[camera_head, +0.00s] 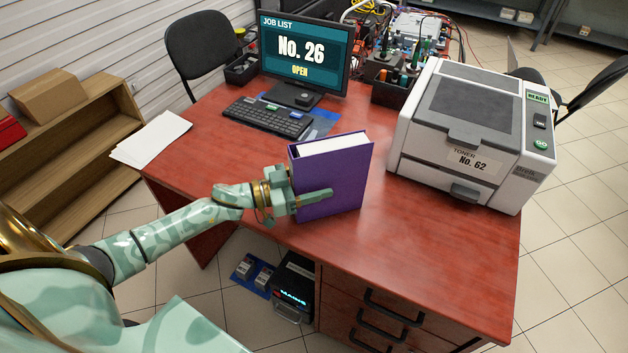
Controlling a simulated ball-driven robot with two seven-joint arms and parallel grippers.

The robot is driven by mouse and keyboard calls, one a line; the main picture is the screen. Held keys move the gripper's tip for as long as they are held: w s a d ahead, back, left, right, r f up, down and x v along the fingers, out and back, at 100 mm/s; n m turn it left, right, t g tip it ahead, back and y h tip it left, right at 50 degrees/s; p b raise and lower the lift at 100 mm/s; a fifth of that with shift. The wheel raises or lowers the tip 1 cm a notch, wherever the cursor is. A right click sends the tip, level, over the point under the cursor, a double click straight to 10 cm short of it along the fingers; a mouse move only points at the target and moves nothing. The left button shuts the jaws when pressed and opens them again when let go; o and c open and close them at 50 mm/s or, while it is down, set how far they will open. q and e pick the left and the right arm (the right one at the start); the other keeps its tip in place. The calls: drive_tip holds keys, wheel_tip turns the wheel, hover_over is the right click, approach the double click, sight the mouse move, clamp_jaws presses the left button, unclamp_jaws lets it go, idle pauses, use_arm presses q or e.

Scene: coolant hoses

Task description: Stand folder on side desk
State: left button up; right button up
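A purple folder (345,178) with white pages at its top stands upright on the reddish wooden desk (430,240), near the desk's front edge. My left gripper (312,197) is at the folder's left side. One finger lies across the front cover and the other part of the gripper is at the spine side, so it appears shut on the folder. Whether the folder's bottom touches the desk is hard to tell. My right gripper is not in view.
A printer (470,130) stands right of the folder. A monitor (303,55) and keyboard (268,117) are behind it. White papers (150,138) lie at the desk's left corner. A wooden shelf (75,150) stands at left. Desk space in front of the printer is clear.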

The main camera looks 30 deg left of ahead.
use_arm(q)
drive_tip(key=p+v, duration=0.1)
drive_tip(key=v, duration=1.1)
drive_tip(key=shift+p, duration=0.3)
